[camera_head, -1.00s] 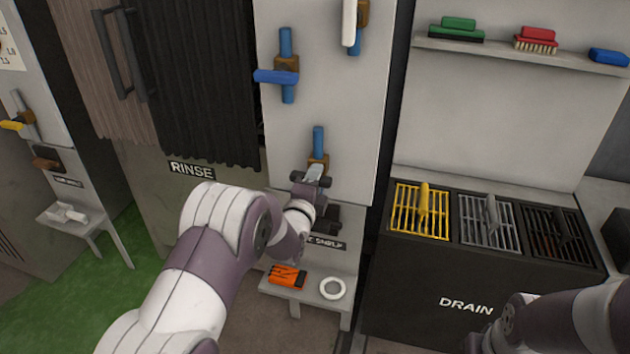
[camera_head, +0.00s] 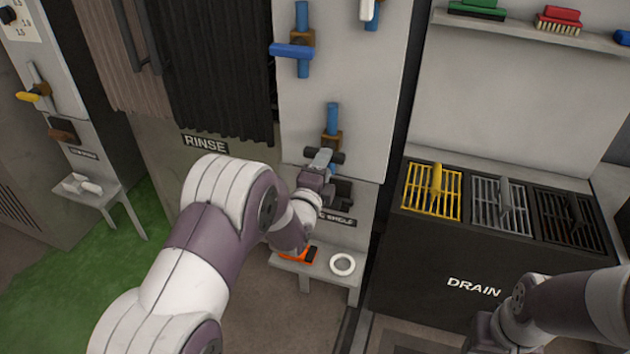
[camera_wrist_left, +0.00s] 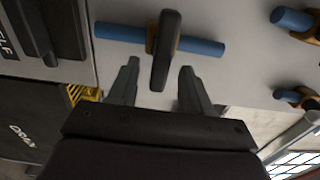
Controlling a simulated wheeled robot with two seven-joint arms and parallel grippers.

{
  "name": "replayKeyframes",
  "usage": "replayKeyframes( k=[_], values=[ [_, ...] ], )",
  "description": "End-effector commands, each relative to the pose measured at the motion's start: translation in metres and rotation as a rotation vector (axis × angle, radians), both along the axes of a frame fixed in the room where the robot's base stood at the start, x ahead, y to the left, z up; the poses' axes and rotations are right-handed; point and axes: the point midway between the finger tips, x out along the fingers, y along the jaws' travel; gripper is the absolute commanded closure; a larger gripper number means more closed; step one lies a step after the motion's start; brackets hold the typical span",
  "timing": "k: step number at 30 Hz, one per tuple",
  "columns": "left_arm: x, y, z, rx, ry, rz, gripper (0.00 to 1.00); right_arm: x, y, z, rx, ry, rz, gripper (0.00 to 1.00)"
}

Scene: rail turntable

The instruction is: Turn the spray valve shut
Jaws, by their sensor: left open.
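A valve with a blue pipe (camera_head: 332,115) and a brass body (camera_head: 332,139) is on the white panel, low down. In the left wrist view its blue pipe (camera_wrist_left: 203,46) runs across the picture, and a dark lever handle (camera_wrist_left: 166,48) looks crosswise to it. My left gripper (camera_head: 322,160) is at this valve's lower part. In the wrist view its open fingers (camera_wrist_left: 160,75) point at the valve, one to each side of the handle's lower end, with gaps showing. I cannot read a label naming this valve. My right arm shows at lower right, its gripper out of view.
Above is a valve with a blue handle (camera_head: 291,51); another with a white handle (camera_head: 366,9) is at the top edge. Below, a small shelf (camera_head: 318,271) holds a white ring (camera_head: 342,264) and a partly hidden orange item (camera_head: 296,256). A drain unit (camera_head: 455,270) stands right.

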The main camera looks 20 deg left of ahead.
Motion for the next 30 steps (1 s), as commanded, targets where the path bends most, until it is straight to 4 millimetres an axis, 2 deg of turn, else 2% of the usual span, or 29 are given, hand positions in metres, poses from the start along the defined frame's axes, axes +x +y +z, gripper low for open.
replayKeyframes(
  k=[6, 12, 28, 29, 30],
  values=[
    [-0.055, 0.002, 0.002, 0.0, 0.001, 0.0, 0.51, 0.0, 0.0, 0.007, 0.0, 0.0, 0.0, 0.57],
    [-0.082, 0.003, 0.0, 0.0, 0.001, 0.0, 0.51, 0.0, 0.0, 0.008, 0.0, 0.0, 0.0, 0.57],
    [-0.085, 0.003, 0.0, -0.022, 0.003, 0.0, 0.51, 0.0, 0.0, 0.008, 0.0, 0.0, 0.0, 0.57],
    [-0.085, 0.003, -0.003, -0.053, 0.018, 0.0, 0.51, 0.0, 0.0, 0.008, 0.0, 0.0, 0.0, 0.57],
    [-0.086, 0.003, -0.015, -0.128, 0.074, 0.005, 0.51, 0.0, 0.0, 0.008, 0.0, 0.0, 0.0, 0.57]
  ],
)
